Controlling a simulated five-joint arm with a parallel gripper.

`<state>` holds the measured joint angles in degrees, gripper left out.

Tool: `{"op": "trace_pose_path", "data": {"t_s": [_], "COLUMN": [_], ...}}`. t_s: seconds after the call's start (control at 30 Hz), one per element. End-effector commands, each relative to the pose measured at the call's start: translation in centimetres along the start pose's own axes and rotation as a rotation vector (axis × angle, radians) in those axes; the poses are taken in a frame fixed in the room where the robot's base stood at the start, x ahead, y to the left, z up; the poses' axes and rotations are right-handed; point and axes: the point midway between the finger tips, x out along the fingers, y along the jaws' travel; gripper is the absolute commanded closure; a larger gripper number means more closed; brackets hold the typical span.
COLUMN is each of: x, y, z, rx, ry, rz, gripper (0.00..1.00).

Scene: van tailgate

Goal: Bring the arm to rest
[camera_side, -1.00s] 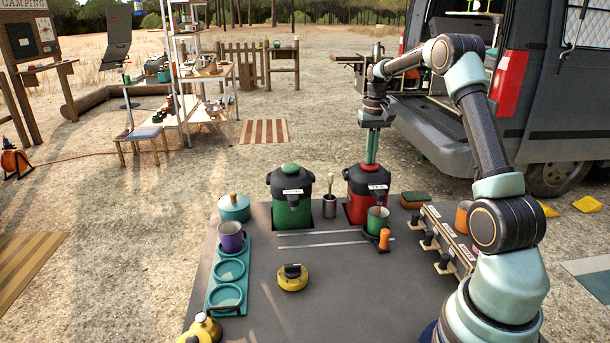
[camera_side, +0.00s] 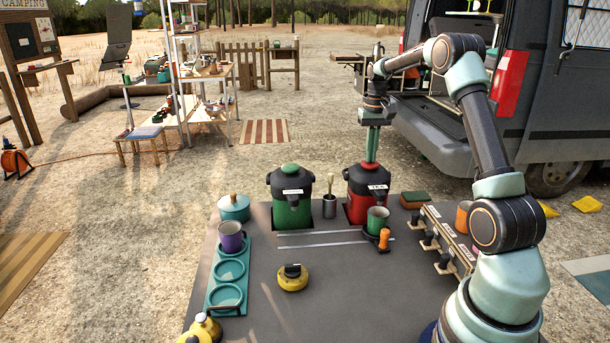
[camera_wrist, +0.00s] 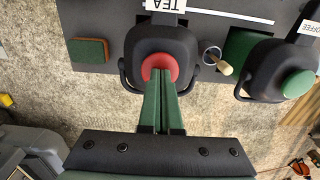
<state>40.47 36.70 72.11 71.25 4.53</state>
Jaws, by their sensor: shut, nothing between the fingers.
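My gripper (camera_side: 372,158) points down with its green fingers together and empty, right over the lid of the red tea dispenser (camera_side: 362,206). In the wrist view the fingertips (camera_wrist: 161,78) overlap the dispenser's red top knob (camera_wrist: 158,67); I cannot tell whether they touch it. A green mug (camera_side: 377,221) stands upright under the dispenser's front, on a small dark stand with an orange knob (camera_side: 384,239). My arm reaches up and over from the right.
The green coffee dispenser (camera_side: 292,208) stands left, with a cup of utensils (camera_side: 329,206) between. A purple mug (camera_side: 231,236) sits in the teal rack's (camera_side: 212,293) far place. A teal pot (camera_side: 234,207), yellow-based item (camera_side: 292,278) and sponge (camera_side: 414,199) are also on the table. The van (camera_side: 450,140) is behind right.

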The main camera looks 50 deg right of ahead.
Motion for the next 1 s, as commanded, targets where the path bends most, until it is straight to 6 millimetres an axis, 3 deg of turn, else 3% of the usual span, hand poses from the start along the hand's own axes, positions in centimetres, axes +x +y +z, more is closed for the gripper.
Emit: {"op": "trace_pose_path", "data": {"t_s": [0.3,1.0], "x": [-1.5,-2.3], "y": [0.0,0.0], "z": [0.0,0.0], "rx": [0.0,0.0], "ry": [0.002,0.002], "rz": [0.0,0.0], "gripper": [1.0,1.0]}}
